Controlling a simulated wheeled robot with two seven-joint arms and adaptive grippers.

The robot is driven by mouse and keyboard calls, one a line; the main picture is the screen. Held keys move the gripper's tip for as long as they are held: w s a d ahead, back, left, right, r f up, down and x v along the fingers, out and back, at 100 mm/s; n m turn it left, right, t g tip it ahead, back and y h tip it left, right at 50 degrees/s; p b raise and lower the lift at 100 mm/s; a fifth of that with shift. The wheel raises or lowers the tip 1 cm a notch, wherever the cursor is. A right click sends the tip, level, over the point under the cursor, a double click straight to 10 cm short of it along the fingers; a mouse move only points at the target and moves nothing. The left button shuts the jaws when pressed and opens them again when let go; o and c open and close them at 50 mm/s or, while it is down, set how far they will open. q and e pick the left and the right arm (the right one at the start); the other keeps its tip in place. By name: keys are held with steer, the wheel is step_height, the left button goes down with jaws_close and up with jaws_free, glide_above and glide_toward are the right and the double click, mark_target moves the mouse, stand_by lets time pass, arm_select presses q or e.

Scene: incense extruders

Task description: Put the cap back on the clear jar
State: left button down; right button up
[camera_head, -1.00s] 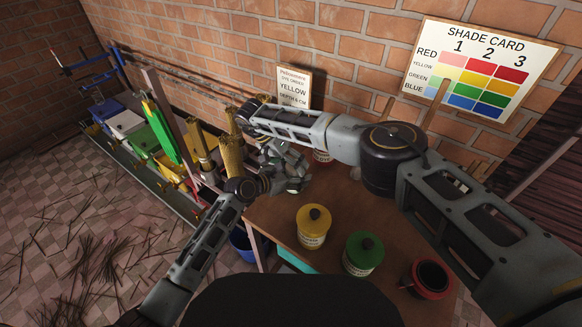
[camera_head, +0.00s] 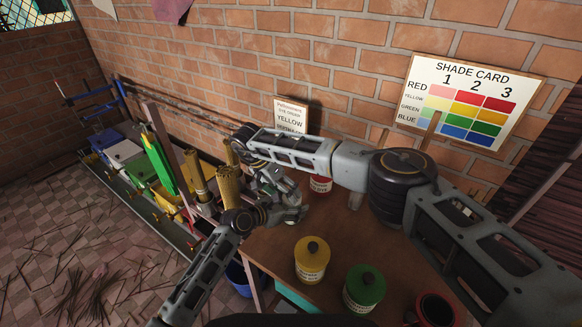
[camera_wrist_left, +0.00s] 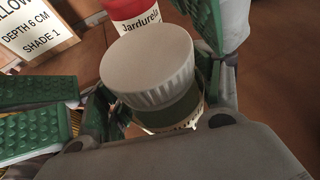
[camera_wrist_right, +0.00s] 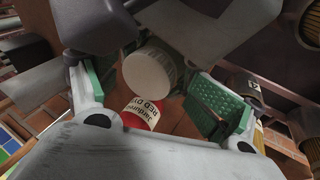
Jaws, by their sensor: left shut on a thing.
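The clear jar (camera_wrist_left: 170,115) has olive-green contents and stands between my left gripper's fingers. The white ribbed cap (camera_wrist_left: 148,66) sits over its mouth, slightly tilted in the picture; I cannot tell whether it is fully seated. The cap also shows in the right wrist view (camera_wrist_right: 150,70). My left gripper (camera_head: 284,214) is shut on the jar. My right gripper (camera_wrist_right: 152,95) comes down from above with its green-padded fingers wide apart on either side of the cap, apparently not touching it. In the head view the arms mostly hide jar and cap.
A yellow jar (camera_head: 312,260), a green jar (camera_head: 364,289) and an open dark-red container (camera_head: 436,309) stand nearer the front. Yellow bundles (camera_head: 228,186) stand left. An order card (camera_head: 291,117) leans at the wall.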

steer(key=shift+r+m+y, duration=0.3)
steer(key=shift+r+y, duration=0.1)
steer(key=shift+r, duration=0.35)
step_height(320, 180, up, 11)
steer(key=d+m+y, duration=0.2)
steer(key=y, duration=0.2)
steer(key=shift+s+d+f+m+t, duration=0.15)
steer(key=shift+d+f+m+t, duration=0.05)
steer(key=shift+d+m+t, duration=0.1)
steer(key=shift+f, duration=0.15)
arm_select(q)
steer(key=shift+s, duration=0.1)
arm_select(e)
steer(key=shift+f, duration=5.9)
steer(key=c, duration=0.6)
steer(key=o, duration=1)
steer(key=shift+s, duration=0.1)
steer(key=shift+c, duration=0.2)
steer(key=shift+r, duration=0.15)
